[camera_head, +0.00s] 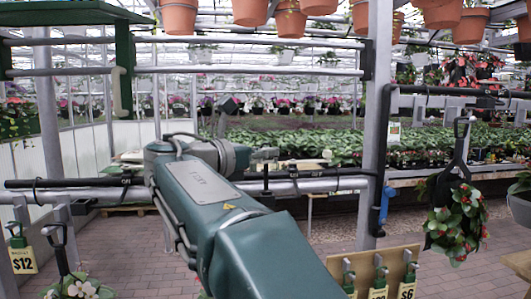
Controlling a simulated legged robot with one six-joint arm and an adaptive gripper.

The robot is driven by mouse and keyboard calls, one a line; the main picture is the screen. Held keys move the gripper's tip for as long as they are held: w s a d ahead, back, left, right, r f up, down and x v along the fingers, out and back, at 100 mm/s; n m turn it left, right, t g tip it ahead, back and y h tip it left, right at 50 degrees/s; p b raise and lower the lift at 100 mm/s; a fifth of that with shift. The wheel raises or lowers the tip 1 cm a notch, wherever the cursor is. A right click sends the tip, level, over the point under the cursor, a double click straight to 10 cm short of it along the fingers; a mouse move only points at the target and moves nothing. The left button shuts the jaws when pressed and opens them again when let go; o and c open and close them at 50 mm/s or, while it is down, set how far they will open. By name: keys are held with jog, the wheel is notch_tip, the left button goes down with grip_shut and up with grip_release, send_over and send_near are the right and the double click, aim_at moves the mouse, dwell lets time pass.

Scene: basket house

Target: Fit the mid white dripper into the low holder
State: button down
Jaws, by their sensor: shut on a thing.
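My green arm reaches from the bottom middle up to the grey pipe rail. My gripper (263,154) is small and partly hidden at the arm's far end, just above the rail. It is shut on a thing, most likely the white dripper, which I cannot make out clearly. The low holder is not clearly recognisable. Small dark clips stand along the rail. Several green-topped items (380,277) with price tags hang on a wooden board (334,268) at the lower right.
A grey upright post (375,120) stands right of my arm, with a blue tool (386,202) beside it. A hanging flower basket (458,220) is at the right. Terracotta pots (247,11) hang overhead. A $12 tag (22,260) hangs at the lower left. Brick floor (310,228) lies open behind.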

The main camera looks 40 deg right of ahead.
aim_at(266, 190)
jog(key=shift+f, duration=0.1)
jog(key=shift+d+f, duration=0.1)
jog(key=shift+f, duration=1.25)
jog(key=shift+f, duration=0.15)
jog(key=shift+f, duration=1.3)
jog(key=c, duration=0.6)
grip_release()
